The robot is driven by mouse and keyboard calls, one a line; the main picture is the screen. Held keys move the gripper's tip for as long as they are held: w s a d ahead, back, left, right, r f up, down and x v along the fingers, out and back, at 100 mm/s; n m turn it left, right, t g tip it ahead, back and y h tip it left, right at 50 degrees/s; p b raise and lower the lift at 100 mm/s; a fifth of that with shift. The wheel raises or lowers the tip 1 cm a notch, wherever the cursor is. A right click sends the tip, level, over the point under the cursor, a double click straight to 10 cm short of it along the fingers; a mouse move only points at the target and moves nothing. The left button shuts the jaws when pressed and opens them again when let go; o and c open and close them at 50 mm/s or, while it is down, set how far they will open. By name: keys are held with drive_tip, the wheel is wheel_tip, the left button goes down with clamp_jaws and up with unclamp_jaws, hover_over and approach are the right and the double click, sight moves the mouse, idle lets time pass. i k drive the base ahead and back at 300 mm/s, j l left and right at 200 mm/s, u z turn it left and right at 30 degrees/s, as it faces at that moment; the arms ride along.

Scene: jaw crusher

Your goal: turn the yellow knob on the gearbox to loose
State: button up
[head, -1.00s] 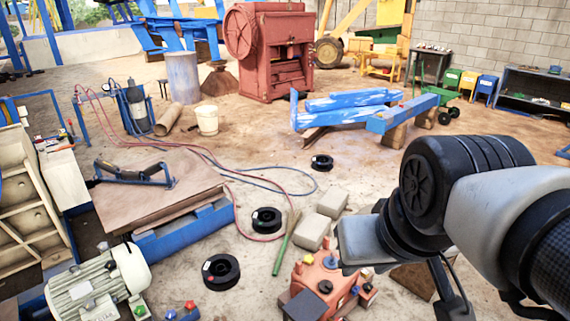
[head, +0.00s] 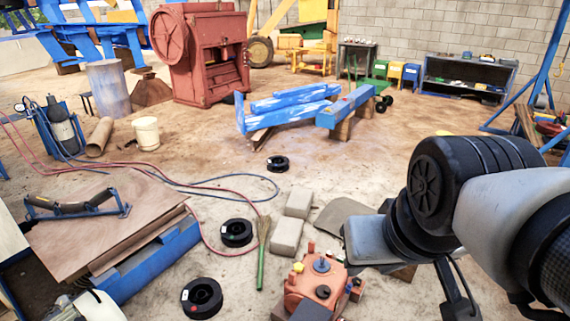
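The orange-red gearbox (head: 312,287) sits low in the head view, just right of the middle, cut by the bottom edge. A small yellow knob (head: 298,267) shows on its upper left side. A blue-grey round cap (head: 322,265) and a dark round cap (head: 323,291) are on its top. Small red and blue parts stand beside them. My arm fills the right side, with a grey link close to the gearbox's right in the picture.
Two grey blocks (head: 287,236) lie behind the gearbox. A green-handled broom (head: 262,255) and black spools (head: 202,298) lie to the left. A wooden board on a blue frame (head: 150,277) stands further left. Blue beams (head: 290,103) lie further back, with open floor around them.

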sight(298, 266)
drive_tip(key=i+j+z, duration=0.15)
drive_tip(key=j, duration=0.15)
drive_tip(key=i+j+z, duration=0.2)
drive_tip(key=j, duration=0.15)
drive_tip(key=i+j+z, duration=0.15)
drive_tip(key=j, duration=0.2)
drive_tip(key=i+j+z, duration=0.2)
drive_tip(key=i+j, duration=0.15)
drive_tip(key=j, duration=0.25)
drive_tip(key=i+j, duration=0.15)
drive_tip(key=j, duration=0.15)
drive_tip(key=z, duration=0.05)
